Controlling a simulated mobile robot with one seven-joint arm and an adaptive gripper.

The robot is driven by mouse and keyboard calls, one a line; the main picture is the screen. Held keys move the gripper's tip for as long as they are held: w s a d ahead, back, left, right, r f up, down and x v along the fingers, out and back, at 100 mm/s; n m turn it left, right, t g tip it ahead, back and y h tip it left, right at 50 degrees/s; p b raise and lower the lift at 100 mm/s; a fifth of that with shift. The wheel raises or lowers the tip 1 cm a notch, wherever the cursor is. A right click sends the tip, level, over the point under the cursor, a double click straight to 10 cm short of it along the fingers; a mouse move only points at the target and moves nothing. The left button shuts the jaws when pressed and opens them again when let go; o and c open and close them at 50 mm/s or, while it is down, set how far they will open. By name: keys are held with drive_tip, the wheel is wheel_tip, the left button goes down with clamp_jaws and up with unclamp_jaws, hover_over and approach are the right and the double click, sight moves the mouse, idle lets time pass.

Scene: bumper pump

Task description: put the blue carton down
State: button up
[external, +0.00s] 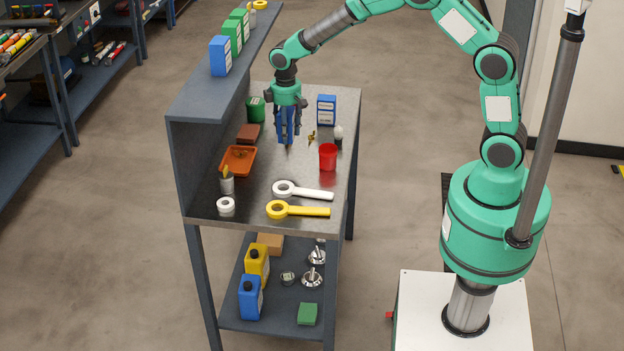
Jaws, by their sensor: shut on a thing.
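My gripper (288,132) points down above the back half of the metal bench. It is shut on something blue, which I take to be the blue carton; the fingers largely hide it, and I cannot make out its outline. I cannot tell whether its lower end touches the bench. Another blue carton (326,109) with a white label stands upright on the bench, to the right of my gripper and apart from it. A similar blue carton (220,56) stands on the raised shelf with green cartons (233,37).
On the bench (253,208) are a green can (256,109), brown block (249,135), orange tray (238,159), red cup (328,157), white bulb (338,135), and white (303,191) and yellow (298,209) ring-ended tools. The raised shelf (215,97) borders the left side. Bare bench lies between tray and cup.

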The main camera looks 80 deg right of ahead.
drive_tip(key=b, duration=0.1)
hover_over(288, 164)
drive_tip(key=shift+w+d+f, duration=0.1)
drive_tip(key=shift+f, duration=2.45)
drive_tip(key=shift+f+b, duration=0.5)
drive_tip(key=shift+f, duration=1.95)
drive_tip(key=shift+f, duration=0.15)
drive_tip(key=o, duration=1.3)
wheel_tip(288, 164, up, 11)
drive_tip(key=shift+r+p, duration=0.15)
drive_tip(key=shift+p, duration=0.85)
drive_tip(key=shift+r, duration=0.5)
